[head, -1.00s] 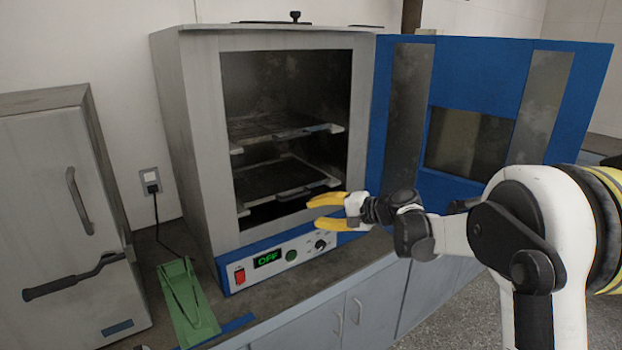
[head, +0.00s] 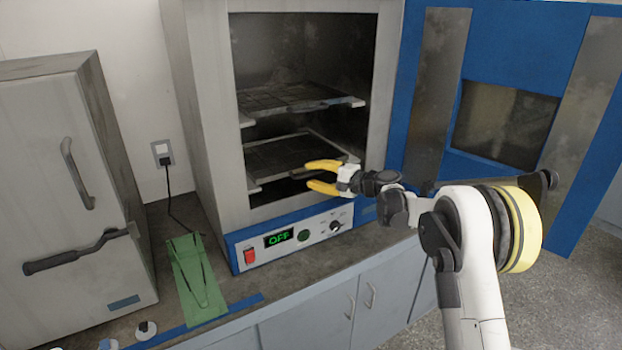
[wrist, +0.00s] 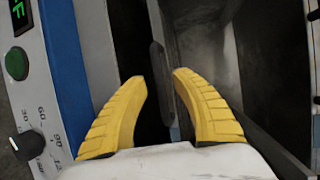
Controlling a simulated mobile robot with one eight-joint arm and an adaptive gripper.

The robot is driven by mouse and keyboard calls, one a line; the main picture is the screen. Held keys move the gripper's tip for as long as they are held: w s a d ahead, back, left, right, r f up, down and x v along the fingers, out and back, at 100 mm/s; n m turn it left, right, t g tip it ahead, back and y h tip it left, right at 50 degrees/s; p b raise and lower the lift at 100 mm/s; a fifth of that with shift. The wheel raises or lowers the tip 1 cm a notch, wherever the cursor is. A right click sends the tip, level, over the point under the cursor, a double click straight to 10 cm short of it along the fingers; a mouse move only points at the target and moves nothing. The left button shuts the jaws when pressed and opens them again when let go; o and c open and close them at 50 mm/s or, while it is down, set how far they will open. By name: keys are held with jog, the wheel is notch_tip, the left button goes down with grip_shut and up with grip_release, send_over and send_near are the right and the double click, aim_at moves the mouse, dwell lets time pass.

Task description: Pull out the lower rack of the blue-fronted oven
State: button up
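The blue-fronted oven (head: 204,110) stands with its door (head: 515,40) swung open to the right. Its lower rack (head: 285,155) sits inside the chamber, below an upper rack (head: 290,98). My gripper (head: 307,176), with yellow fingers, is at the front of the opening, level with the lower rack's front edge and hiding part of it. In the wrist view my gripper (wrist: 160,76) is open, and the rack's dark front handle (wrist: 158,85) lines up with the gap between the fingertips. I cannot tell whether the fingers touch it.
The control panel (head: 300,238) reads OFF, just below my gripper. The open door is beside my arm on the right. A green holder (head: 195,280) lies on the counter, left of the oven. A grey cabinet (head: 60,190) with a handle stands at the far left.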

jog(key=shift+w+a, duration=0.25)
grip_shut()
jog(key=shift+s, duration=0.1)
jog(key=s+d, duration=0.8)
jog(key=s, duration=0.5)
jog(key=s+d, duration=0.9)
jog(key=s, duration=0.4)
jog(key=shift+d+b, duration=0.3)
